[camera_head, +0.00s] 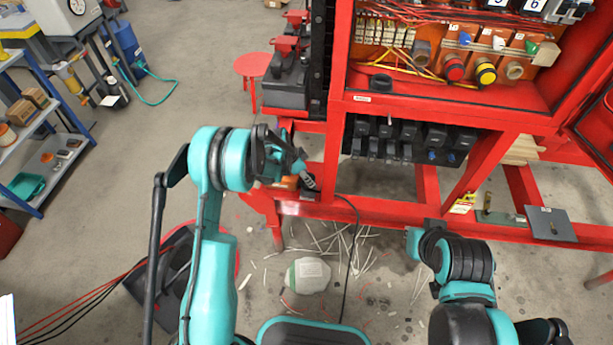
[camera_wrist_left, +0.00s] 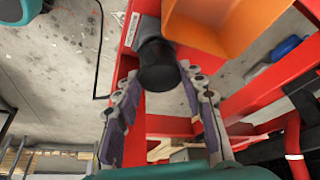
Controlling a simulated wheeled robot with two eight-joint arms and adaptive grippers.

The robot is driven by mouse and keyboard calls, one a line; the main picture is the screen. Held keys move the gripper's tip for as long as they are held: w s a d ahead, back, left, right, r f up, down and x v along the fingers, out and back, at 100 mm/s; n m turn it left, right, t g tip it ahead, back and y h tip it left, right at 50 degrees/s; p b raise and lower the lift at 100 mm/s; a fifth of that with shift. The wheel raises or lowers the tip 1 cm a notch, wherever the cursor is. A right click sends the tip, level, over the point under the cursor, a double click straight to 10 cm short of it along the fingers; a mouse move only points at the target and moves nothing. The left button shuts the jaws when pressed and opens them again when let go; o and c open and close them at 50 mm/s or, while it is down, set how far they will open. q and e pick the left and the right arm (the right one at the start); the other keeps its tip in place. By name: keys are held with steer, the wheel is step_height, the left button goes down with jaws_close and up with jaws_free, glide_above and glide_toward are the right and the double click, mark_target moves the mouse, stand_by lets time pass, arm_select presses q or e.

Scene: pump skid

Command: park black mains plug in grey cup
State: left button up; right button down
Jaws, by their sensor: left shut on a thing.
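A black, rounded thing that looks like the mains plug (camera_wrist_left: 158,72) sits between the fingers of my left gripper (camera_wrist_left: 160,82) in the left wrist view. The left gripper (camera_head: 304,174) is shut on it, low over the red frame beam beside an orange bin. In the head view the plug is mostly hidden by the gripper, and a black cable runs from there down to the floor.
The orange bin (camera_wrist_left: 212,24) is close beside the plug; it also shows in the head view (camera_head: 287,183). Red skid beams surround the left gripper. Black breakers (camera_head: 405,142) hang under the cabinet. Loose wires and a pale bag (camera_head: 307,275) lie on the floor.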

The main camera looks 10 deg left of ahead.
arm_select(q)
steer(key=shift+f+b, duration=0.85)
steer(key=shift+f, duration=0.2)
steer(key=o, duration=1.4)
steer(key=shift+c, duration=0.2)
steer(key=shift+r, duration=0.1)
steer(key=v, duration=1.2)
